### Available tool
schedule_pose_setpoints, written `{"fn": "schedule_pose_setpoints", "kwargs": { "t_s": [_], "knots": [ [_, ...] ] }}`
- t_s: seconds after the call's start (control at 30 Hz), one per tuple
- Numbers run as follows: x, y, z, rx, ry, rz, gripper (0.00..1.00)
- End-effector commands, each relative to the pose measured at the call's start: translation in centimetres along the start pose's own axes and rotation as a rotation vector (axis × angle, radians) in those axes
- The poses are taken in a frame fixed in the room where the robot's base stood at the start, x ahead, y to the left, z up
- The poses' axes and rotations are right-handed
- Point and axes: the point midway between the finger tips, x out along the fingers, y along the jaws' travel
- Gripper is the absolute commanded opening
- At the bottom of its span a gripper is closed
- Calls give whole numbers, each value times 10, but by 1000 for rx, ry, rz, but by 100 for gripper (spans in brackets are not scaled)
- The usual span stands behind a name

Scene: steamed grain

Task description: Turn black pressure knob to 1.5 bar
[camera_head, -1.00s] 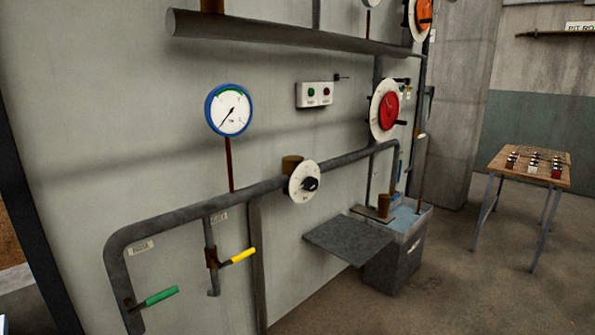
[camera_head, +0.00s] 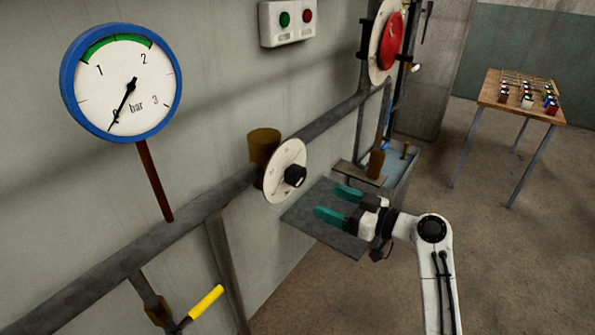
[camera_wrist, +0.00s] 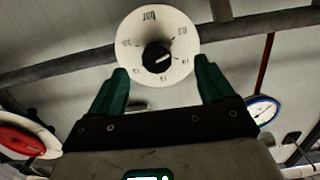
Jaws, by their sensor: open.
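The black pressure knob (camera_head: 294,176) sits at the centre of a round white dial plate (camera_head: 279,159) on the pipe. In the wrist view the knob (camera_wrist: 157,57) lies between my two teal fingers, beyond their tips, with "bar" and small scale marks on the plate around it. My gripper (camera_head: 338,203) is open and empty, to the right of the knob and apart from it. The blue-rimmed pressure gauge (camera_head: 121,82) on the wall has its needle pointing down-left near 0. A green arc on it spans roughly from 1 to 2.
A yellow-handled valve (camera_head: 206,302) is at the lower left. A grey plate (camera_head: 300,216) juts out below the dial. A red round dial (camera_head: 391,42), a switch box (camera_head: 287,21), a blue-topped tank (camera_head: 402,165) and a wooden table (camera_head: 490,92) stand beyond.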

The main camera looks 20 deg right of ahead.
Motion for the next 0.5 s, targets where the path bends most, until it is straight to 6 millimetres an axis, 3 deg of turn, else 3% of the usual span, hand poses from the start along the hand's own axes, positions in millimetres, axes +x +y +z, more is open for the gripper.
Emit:
{"fn": "schedule_pose_setpoints", "kwargs": {
  "t_s": [0.03,0.13,0.27,0.5],
  "knots": [
    [2,7,-13,-11,35,5,82],
    [7,12,-24,-23,69,7,82],
    [21,12,-28,-24,74,5,82],
    [64,11,-32,-24,72,5,82]
  ]
}}
